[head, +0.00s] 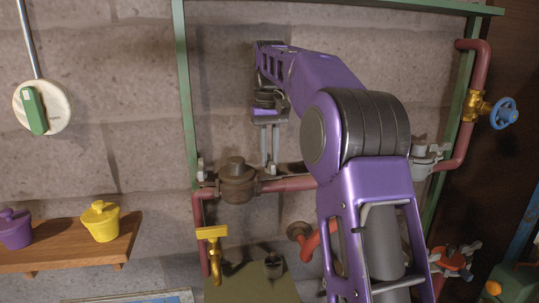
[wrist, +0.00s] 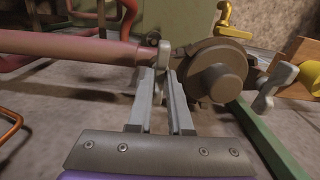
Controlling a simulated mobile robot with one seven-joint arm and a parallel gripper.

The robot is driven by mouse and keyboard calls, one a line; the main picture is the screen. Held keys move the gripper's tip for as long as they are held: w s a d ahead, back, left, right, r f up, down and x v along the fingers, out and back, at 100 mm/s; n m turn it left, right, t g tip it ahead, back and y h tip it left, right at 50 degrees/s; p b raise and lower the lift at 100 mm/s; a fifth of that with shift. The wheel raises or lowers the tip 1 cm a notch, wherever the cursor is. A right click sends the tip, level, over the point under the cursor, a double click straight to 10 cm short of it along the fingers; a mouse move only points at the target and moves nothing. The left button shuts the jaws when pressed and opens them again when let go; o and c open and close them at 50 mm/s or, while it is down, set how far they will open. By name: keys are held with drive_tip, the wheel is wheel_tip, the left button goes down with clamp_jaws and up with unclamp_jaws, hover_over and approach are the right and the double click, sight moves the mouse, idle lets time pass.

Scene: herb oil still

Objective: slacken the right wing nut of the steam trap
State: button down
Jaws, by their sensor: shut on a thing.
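The steam trap (head: 238,183) is a dark bronze round body in the red pipe. Its right wing nut, small and light grey, shows in the wrist view (wrist: 164,54) between my fingertips, left of the trap body (wrist: 215,76) there. My gripper (head: 270,168) points down in the head view and is shut on this wing nut; it also shows in the wrist view (wrist: 162,73). The fingers hide part of the nut. The left wing nut (head: 201,169) stands free on the trap's other side and appears at the right in the wrist view (wrist: 276,82).
A red pipe (head: 290,184) runs right from the trap, behind my arm. A green frame (head: 184,90) stands left of the trap. A yellow tap (head: 212,234) is below it. A shelf (head: 75,254) with purple and yellow pots is at lower left.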

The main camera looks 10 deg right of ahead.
sight(269, 158)
drive_tip(key=c, duration=0.8)
unclamp_jaws()
drive_tip(key=shift+c, duration=0.2)
drive_tip(key=shift+r, duration=0.1)
drive_tip(key=shift+r, duration=3.65)
